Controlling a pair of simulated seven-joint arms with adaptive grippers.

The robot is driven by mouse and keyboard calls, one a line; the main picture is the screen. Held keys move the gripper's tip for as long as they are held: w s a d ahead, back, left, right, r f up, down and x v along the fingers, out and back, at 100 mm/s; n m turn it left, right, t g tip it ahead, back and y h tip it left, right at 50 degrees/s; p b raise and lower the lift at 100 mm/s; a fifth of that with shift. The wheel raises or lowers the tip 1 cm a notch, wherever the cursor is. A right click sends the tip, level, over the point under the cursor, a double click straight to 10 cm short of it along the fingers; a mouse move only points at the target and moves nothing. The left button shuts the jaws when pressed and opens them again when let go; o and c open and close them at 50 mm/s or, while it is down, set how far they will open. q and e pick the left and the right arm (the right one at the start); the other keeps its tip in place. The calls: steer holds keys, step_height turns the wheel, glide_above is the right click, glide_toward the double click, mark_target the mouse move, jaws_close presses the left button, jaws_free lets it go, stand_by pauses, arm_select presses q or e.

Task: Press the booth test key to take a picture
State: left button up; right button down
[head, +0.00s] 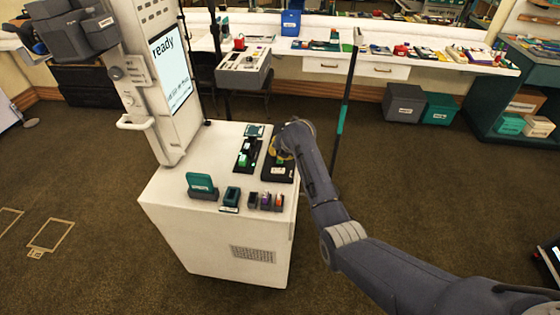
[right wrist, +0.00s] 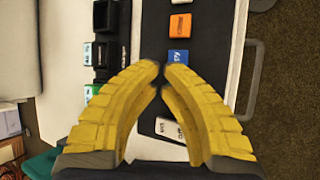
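The white booth cabinet (head: 215,235) has a screen (head: 171,72) above it that shows "ready". A dark key panel (head: 279,170) lies on the cabinet's top right. The right wrist view shows a blue key (right wrist: 178,57), an orange key (right wrist: 180,25) and a white key (right wrist: 170,130) in a row on it. Their small lettering is too blurred to tell which is the test key. My right gripper (right wrist: 161,73) has yellow fingers with the tips together, empty, over the panel just beside the blue key. I cannot tell whether they touch it. My left gripper is out of view.
A second dark tray (head: 247,153) lies left of the panel. A teal holder (head: 201,187) and several small blocks line the cabinet's front edge. A thin dark pole (head: 345,100) stands behind my right arm. A grey console (head: 243,68) stands behind the cabinet.

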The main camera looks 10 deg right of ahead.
steer(key=shift+f, duration=0.4)
stand_by(0.4)
steer(key=shift+r, duration=0.85)
steer(key=shift+r, duration=2.5)
